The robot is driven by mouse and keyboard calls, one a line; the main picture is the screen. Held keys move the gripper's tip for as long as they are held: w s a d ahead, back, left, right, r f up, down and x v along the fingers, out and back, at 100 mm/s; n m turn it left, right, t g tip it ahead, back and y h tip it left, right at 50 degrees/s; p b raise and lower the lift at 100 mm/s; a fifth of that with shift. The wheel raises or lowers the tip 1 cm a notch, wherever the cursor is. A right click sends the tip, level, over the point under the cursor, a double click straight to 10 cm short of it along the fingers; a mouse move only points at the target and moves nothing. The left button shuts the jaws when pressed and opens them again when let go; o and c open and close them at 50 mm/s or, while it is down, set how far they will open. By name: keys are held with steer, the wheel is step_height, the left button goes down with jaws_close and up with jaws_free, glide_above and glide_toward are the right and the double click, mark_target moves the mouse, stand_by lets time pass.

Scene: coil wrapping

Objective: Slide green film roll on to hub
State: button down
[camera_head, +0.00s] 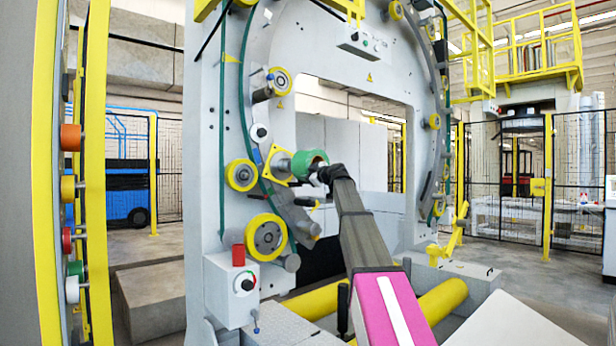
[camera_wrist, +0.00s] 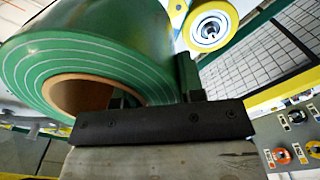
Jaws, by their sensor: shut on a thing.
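The green film roll (camera_head: 304,163) is at the ring's left inner side, in front of the grey hub (camera_head: 283,166). My gripper (camera_head: 322,173) reaches up to the roll's near right side. In the wrist view the roll (camera_wrist: 125,35) fills the upper left, its brown core open toward the camera. My gripper (camera_wrist: 152,88) is shut on the roll's wall, one finger by the core and one outside. The roll hides the hub's tip in the head view, so I cannot tell whether the roll is around it or just in front. The hub is not seen in the wrist view.
The grey ring frame (camera_head: 213,150) surrounds the work area. Yellow rollers (camera_head: 266,237) sit close around the hub, and a yellow roller (camera_wrist: 210,25) shows in the wrist view. A control box (camera_head: 232,287) and thick yellow bars (camera_head: 317,302) lie below. Mesh fencing stands behind.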

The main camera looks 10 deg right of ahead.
steer(key=x, duration=1.1)
steer(key=shift+w+a, duration=0.2)
stand_by(5.5)
steer(key=c, duration=0.7)
jaws_free()
steer(key=shift+r, duration=0.1)
steer(key=shift+o, duration=0.2)
steer(key=shift+r, duration=0.1)
